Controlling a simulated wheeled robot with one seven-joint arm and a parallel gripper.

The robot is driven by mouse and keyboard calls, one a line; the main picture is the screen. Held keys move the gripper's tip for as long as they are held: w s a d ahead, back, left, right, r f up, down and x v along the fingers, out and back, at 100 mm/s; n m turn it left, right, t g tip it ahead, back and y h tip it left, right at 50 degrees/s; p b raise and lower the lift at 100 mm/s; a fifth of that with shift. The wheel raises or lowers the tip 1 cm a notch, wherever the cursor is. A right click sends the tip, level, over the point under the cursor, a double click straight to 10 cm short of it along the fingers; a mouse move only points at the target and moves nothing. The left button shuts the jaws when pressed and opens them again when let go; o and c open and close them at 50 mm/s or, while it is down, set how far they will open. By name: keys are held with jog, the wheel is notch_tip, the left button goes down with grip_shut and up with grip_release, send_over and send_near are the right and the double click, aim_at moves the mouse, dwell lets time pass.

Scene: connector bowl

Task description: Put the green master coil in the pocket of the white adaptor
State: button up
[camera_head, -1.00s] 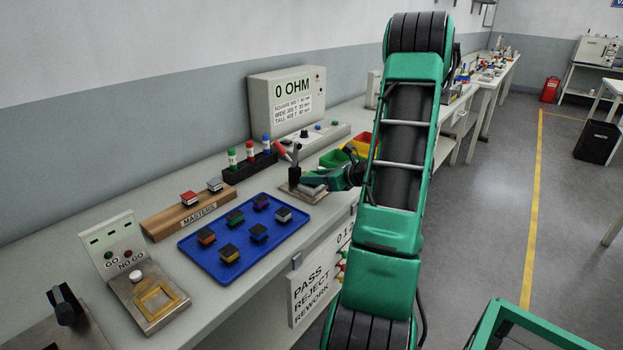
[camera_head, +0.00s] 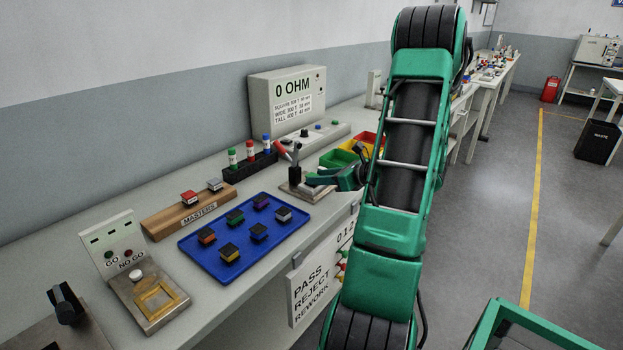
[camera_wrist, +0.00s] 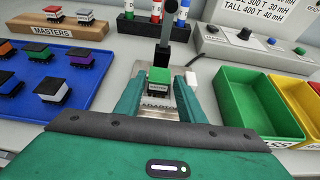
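The green master coil (camera_wrist: 160,76), with a green top and a white label, shows in the wrist view between the fingertips of my gripper (camera_wrist: 160,84). Any gap between fingers and coil is too small to make out. A pale labelled piece (camera_wrist: 157,104), perhaps the white adaptor, lies just below the coil; its pocket is hidden, so I cannot tell whether the coil is seated in it. Both are at the metal fixture plate (camera_head: 298,194) with the dark upright clamp.
The dark post (camera_wrist: 165,32) of the clamp stands directly beyond the coil. The blue tray (camera_head: 212,266) with several coils and the wooden MASTERS block (camera_head: 165,224) are left. A green bin (camera_wrist: 252,103) is close on the right. A rack (camera_head: 246,168) of coloured bottles stands behind.

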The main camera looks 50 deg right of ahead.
jog(key=a+v, duration=0.1)
jog(key=v, duration=0.8)
jog(key=a+n+g, duration=0.1)
jog(key=a+n, duration=0.1)
jog(key=a, duration=0.1)
jog(key=w+a+f+n+g+y, duration=0.1)
jog(key=a+n, duration=0.2)
jog(key=w+a+n+g+y, duration=0.1)
jog(key=a+n+g, duration=0.1)
jog(key=a+n, duration=0.1)
jog(key=shift+w+a+f, duration=0.1)
jog(key=shift+w+f, duration=0.05)
jog(key=shift+f, duration=0.15)
jog(key=a+n+g, duration=0.1)
jog(key=a+n, duration=0.1)
jog(key=s+a+n+g, duration=0.1)
jog(key=a+n, duration=0.1)
jog(key=a+n+g, duration=0.1)
jog(key=shift+s+a+f+n, duration=0.3)
jog(key=shift+s+a+n, duration=0.1)
jog(key=s+a+r+n+g+h, duration=0.1)
jog(key=s+a+r+n+g, duration=0.1)
jog(key=s+a+n, duration=0.3)
jog(key=s+a+r+n+g+h, duration=0.1)
jog(key=s+a+n+g, duration=0.3)
jog(key=s+n, duration=0.6)
jog(key=shift+s+a+r+g+h, duration=0.3)
jog(key=shift+s+a+r+h, duration=0.1)
jog(key=shift+s+r, duration=0.35)
jog(key=shift+f, duration=0.15)
